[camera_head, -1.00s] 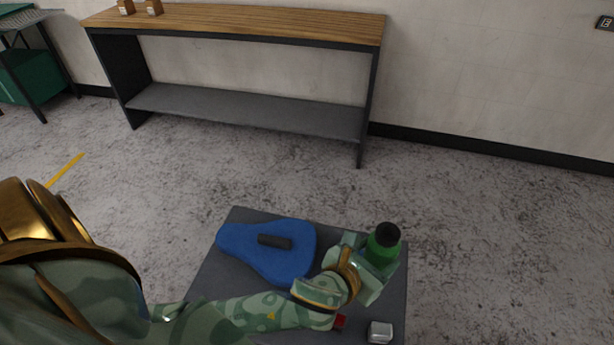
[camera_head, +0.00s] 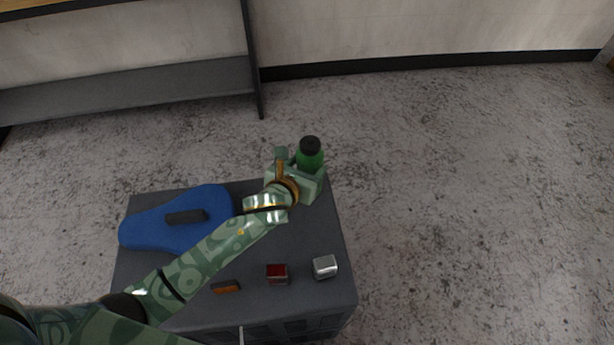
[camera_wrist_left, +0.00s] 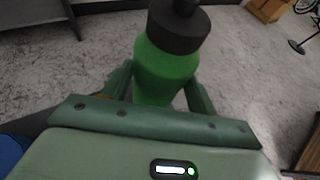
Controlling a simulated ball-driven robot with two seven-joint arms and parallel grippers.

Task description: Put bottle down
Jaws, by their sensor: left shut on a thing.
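A green bottle with a black cap (camera_head: 310,156) is upright in my left gripper (camera_head: 299,168), at the far right corner of a dark grey box top (camera_head: 310,228). In the left wrist view, the two fingers of my left gripper (camera_wrist_left: 158,88) close on both sides of the bottle (camera_wrist_left: 165,68). The bottle's base is hidden, so I cannot tell whether it touches the box top. My right gripper does not show.
On the box top lie a blue bike saddle (camera_head: 172,232), a red block (camera_head: 277,273), a silver block (camera_head: 325,266) and an orange piece (camera_head: 226,287). A shelf bench (camera_head: 150,88) stands against the wall. Speckled floor (camera_head: 450,200) is clear on the right.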

